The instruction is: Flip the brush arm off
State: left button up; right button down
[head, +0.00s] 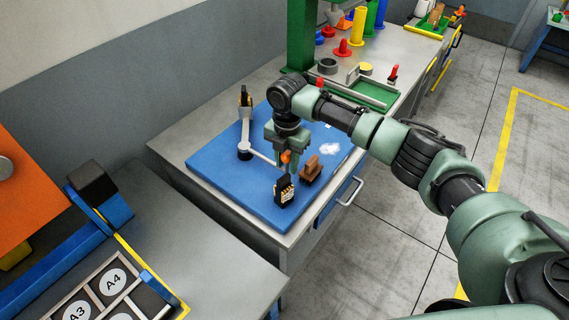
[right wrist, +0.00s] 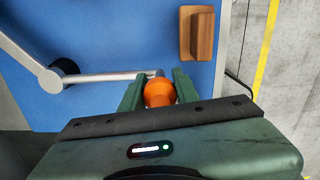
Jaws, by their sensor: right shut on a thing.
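The brush arm is a grey metal bar (head: 263,157) running from a round pivot (head: 244,150) on the blue board to an orange knob (head: 286,156). In the right wrist view the thin bar (right wrist: 105,77) meets the orange knob (right wrist: 159,93). A thicker grey bar (head: 245,128) also meets the pivot and runs toward the back of the board. My right gripper (head: 287,163) points down over the board, its fingers on either side of the knob. In the right wrist view my right gripper (right wrist: 158,84) is closed on the knob. My left gripper is not in view.
A brown wooden block (head: 311,170) lies right of the gripper. A black piece with orange marks (head: 284,191) stands in front, and a similar one (head: 246,96) stands behind. White fluff (head: 330,149) lies on the blue board (head: 225,173). A green post (head: 301,35) rises behind.

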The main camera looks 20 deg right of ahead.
jog(key=shift+w+d+r, duration=0.1)
jog(key=shift+w+r, duration=0.05)
jog(key=shift+w, duration=0.05)
dwell(0.3)
jog(key=c, duration=1.2)
grip_release()
jog(key=shift+o, duration=0.7)
jog(key=shift+s, duration=0.1)
notch_tip(320, 180, up, 6)
jog(key=shift+r+b, duration=0.25)
jog(key=shift+b, duration=0.75)
jog(key=shift+r, duration=0.6)
